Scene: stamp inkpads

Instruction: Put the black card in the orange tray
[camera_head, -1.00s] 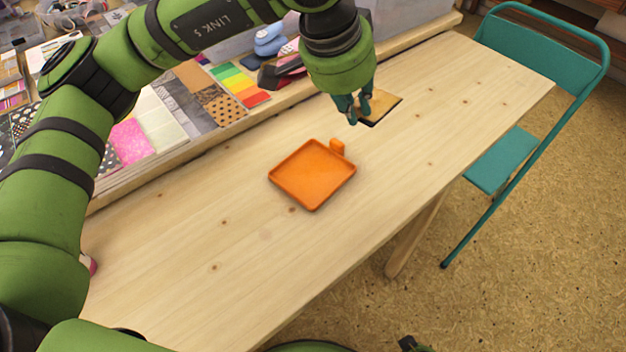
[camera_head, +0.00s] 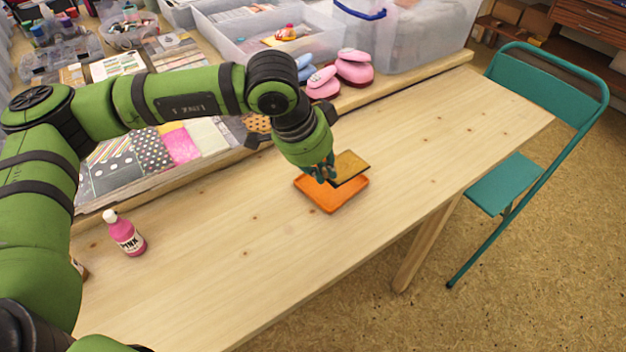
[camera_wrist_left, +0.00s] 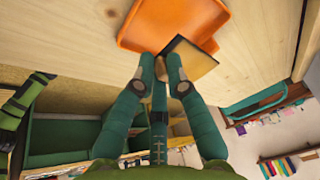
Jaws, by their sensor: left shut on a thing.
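A thin square card (camera_head: 352,167) with a tan-gold face and black edges is gripped by my left gripper (camera_head: 325,172). It is held tilted above the far side of the orange tray (camera_head: 332,206), covering part of it in the head view. In the left wrist view, the card (camera_wrist_left: 192,62) sits at the fingertips (camera_wrist_left: 162,68) of my left gripper, and its dark side shows along one edge. The orange tray (camera_wrist_left: 165,22) lies flat on the table just beyond it. My right gripper is not in view.
The wooden table (camera_head: 240,270) is mostly clear around the tray. A pink bottle (camera_head: 124,233) stands at its left. Pink stampers (camera_head: 353,70), clear bins (camera_head: 265,38) and patterned papers (camera_head: 150,152) are on the raised back shelf. A teal chair (camera_head: 505,180) stands at right.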

